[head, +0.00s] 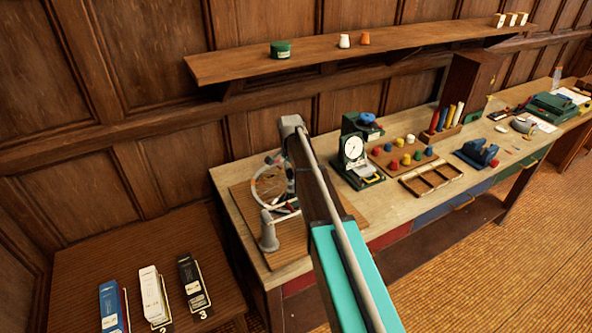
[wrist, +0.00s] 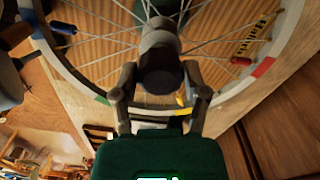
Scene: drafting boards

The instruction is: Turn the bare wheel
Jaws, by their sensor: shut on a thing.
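The bare wheel (head: 254,190), a rim with thin spokes and no tyre, is held upright over a brown board (head: 284,250) at the left end of the workbench. A grey post (head: 268,236) stands beside it. In the wrist view its rim (wrist: 236,92) curves across, with red, green and yellow marks. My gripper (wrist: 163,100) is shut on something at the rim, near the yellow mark. A dark cylinder and grey block in front of it hide the exact contact. In the head view my arm hides the gripper and part of the wheel.
Right of the wheel stand a dial gauge (head: 353,148), a peg board (head: 403,158), an empty compartment tray (head: 430,179) and a blue holder (head: 476,153). A shelf (head: 230,68) runs above. A low table (head: 80,262) with numbered binders stands at left.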

